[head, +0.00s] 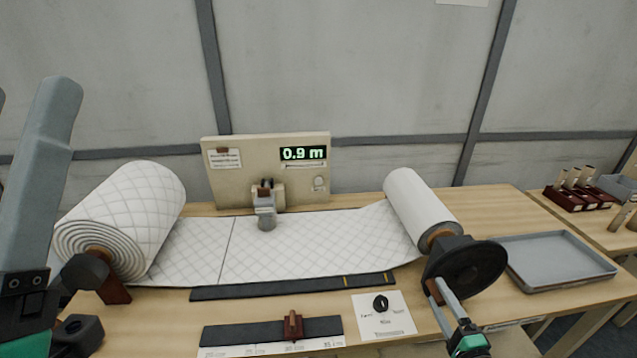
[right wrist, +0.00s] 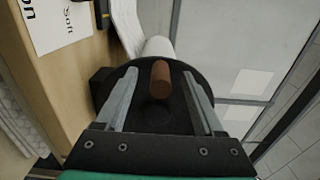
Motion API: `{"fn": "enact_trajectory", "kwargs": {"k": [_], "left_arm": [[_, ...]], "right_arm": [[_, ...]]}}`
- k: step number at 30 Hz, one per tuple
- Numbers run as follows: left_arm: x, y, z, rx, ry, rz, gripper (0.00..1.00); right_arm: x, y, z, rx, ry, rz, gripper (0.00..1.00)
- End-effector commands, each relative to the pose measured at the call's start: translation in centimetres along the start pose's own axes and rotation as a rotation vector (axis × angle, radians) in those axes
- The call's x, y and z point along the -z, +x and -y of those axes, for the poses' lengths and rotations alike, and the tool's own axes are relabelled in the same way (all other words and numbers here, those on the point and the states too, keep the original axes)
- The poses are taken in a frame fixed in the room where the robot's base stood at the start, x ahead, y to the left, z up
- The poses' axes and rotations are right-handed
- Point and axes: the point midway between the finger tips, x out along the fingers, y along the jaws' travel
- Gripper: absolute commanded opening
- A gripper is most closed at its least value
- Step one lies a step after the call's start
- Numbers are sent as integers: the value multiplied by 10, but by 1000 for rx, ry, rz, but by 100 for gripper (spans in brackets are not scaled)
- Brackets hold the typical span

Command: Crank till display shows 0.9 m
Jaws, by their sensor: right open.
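The display (head: 303,153) on the beige panel reads 0.9 m in green. The black crank disc (head: 465,268) is on the near end of the right wadding roll (head: 418,205). My right gripper (head: 440,290) is at the disc. In the right wrist view, the disc (right wrist: 132,115) faces the gripper, and its brown crank handle (right wrist: 160,79) stands between the two open fingers, with gaps on both sides. My left gripper (head: 28,95) is close to the camera at the left edge, partly cut off, its fingers apart and nothing seen between them.
Quilted wadding (head: 300,240) runs from the thick left roll (head: 140,215) to the right roll. A grey tray (head: 560,262) lies right of the disc. A marked card (head: 370,320) and dark strip (head: 250,333) with a brown slider lie in front.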

Motion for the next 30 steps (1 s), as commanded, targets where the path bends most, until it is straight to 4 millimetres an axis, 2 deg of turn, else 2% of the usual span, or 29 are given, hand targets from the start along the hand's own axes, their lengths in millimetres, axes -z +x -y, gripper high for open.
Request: {"fn": "enact_trajectory", "kwargs": {"k": [11,30], "left_arm": [[1,1,0,0,0,0,62],[22,24,0,0,0,0,62]], "right_arm": [[0,-2,0,-1,0,1,70],[0,-74,1,-3,0,0,70]]}}
